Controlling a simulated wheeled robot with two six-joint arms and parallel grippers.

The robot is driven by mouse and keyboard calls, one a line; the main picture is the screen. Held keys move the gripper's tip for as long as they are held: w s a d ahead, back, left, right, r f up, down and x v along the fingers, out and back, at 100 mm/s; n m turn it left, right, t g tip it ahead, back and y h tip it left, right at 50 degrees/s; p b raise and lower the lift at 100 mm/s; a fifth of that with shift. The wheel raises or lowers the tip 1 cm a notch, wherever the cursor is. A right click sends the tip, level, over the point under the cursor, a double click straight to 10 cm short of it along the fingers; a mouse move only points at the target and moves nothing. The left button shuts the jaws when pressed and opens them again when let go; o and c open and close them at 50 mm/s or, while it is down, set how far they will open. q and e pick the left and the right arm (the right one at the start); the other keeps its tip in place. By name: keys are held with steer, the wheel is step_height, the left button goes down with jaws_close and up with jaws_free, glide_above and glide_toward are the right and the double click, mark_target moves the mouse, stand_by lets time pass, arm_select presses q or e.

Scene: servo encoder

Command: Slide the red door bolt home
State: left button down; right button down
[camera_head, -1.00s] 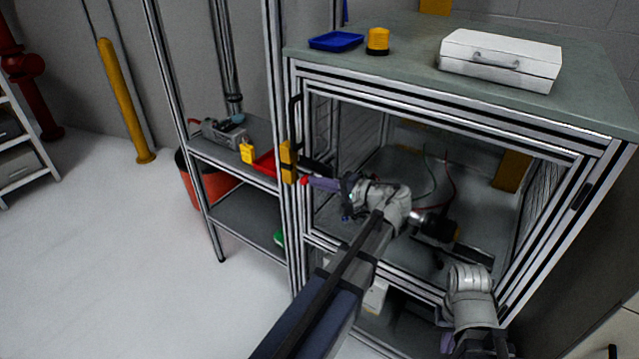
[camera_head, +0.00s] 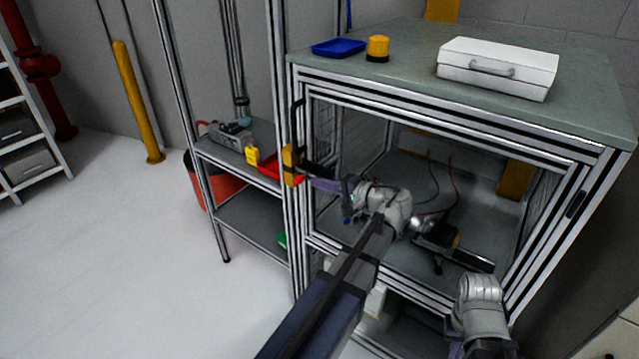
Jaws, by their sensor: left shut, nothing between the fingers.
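My left gripper (camera_head: 318,184) is shut, with nothing between its fingers. Its purple fingers point left, and the tips are close to the yellow block (camera_head: 289,160) on the front left post of the frame cabinet. A dark bar (camera_head: 316,170) runs right from this block, just above the fingers.
The cabinet top (camera_head: 400,75) holds a blue tray (camera_head: 337,47), a yellow-orange cylinder (camera_head: 377,48) and a white case (camera_head: 497,67). The floor at left is clear.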

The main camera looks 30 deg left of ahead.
arm_select(q)
steer(key=p+v, duration=0.2)
steer(key=v, duration=0.8)
steer(key=shift+d, duration=0.25)
steer(key=s+d+f+m+h+p, duration=0.1)
steer(key=s+d+f+h+p, duration=0.2)
steer(key=s+d+h, duration=0.2)
steer(key=s+d+f+m+g+h+p, duration=0.1)
steer(key=s+d+f+h+p, duration=0.1)
steer(key=d, duration=0.8)
steer(key=s+d+f+m+h+p, duration=0.1)
steer(key=s+d+f+h+p, duration=0.2)
steer(key=s+d+h, duration=0.4)
steer(key=shift+s+d+f+h+p, duration=0.3)
steer(key=shift+s+d+p, duration=0.1)
steer(key=shift+s, duration=0.65)
